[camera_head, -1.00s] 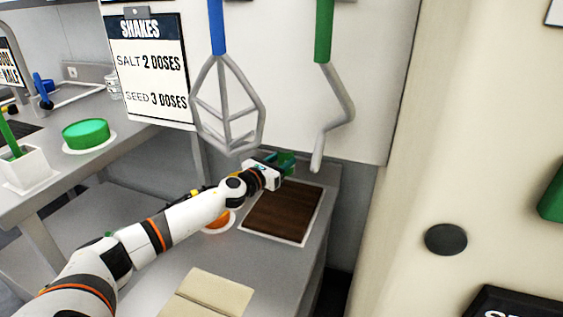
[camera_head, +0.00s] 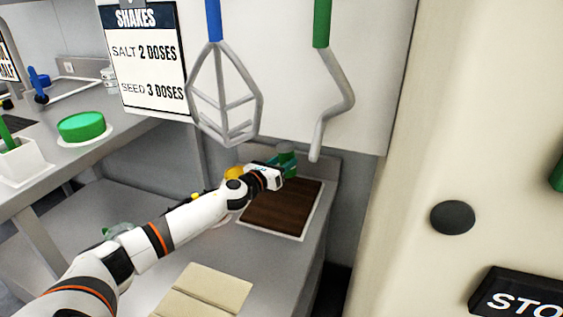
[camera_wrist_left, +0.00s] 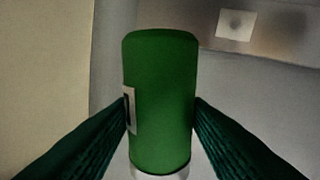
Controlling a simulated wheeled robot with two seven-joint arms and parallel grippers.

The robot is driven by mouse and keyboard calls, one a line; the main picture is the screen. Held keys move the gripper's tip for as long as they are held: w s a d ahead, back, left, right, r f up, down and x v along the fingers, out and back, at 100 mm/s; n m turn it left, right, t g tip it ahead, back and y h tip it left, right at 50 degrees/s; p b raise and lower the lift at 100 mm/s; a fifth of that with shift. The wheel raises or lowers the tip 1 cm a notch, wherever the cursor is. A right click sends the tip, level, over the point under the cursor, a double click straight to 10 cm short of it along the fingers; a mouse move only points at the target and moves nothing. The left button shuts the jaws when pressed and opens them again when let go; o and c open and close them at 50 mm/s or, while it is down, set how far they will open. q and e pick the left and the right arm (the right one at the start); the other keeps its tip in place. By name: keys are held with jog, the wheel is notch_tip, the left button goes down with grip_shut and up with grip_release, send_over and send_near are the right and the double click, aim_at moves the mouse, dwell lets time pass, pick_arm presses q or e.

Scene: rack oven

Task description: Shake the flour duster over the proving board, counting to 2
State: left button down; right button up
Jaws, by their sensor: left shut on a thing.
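The flour duster, a green cylinder, is in my left gripper. It fills the middle of the left wrist view (camera_wrist_left: 163,100), with a pale band at its lower end and a dark finger on each side. In the head view the duster (camera_head: 287,153) shows small and partly hidden. My left gripper (camera_head: 280,167) is shut on it, above the back edge of the proving board. The proving board (camera_head: 285,208) is a dark brown wooden slab with a pale border on the grey bench. I cannot tell the duster's exact tilt. My right gripper is not in view.
An orange thing (camera_head: 233,172) is partly behind my left arm. A beige folded item (camera_head: 205,291) lies nearer. A green round container (camera_head: 82,126) stands at left.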

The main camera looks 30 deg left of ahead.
pick_arm(q)
jog(key=shift+s+d+r+n+p, duration=0.1)
jog(key=shift+d+n+p, duration=0.25)
jog(key=shift+n, duration=0.35)
jog(key=shift+s+d+r+n+p, duration=0.1)
jog(key=shift+d+n+p, duration=0.2)
jog(key=shift+n, duration=0.4)
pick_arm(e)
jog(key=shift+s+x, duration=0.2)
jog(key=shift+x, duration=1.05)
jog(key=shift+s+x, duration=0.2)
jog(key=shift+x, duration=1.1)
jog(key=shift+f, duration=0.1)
pick_arm(q)
jog(key=n, duration=0.1)
jog(key=d+n+p, duration=0.1)
jog(key=shift+f+n, duration=0.2)
jog(key=shift+n, duration=0.2)
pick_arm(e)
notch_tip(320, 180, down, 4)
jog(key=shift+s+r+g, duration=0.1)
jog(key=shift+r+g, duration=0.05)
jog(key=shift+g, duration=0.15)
pick_arm(q)
jog(key=shift+d, duration=0.1)
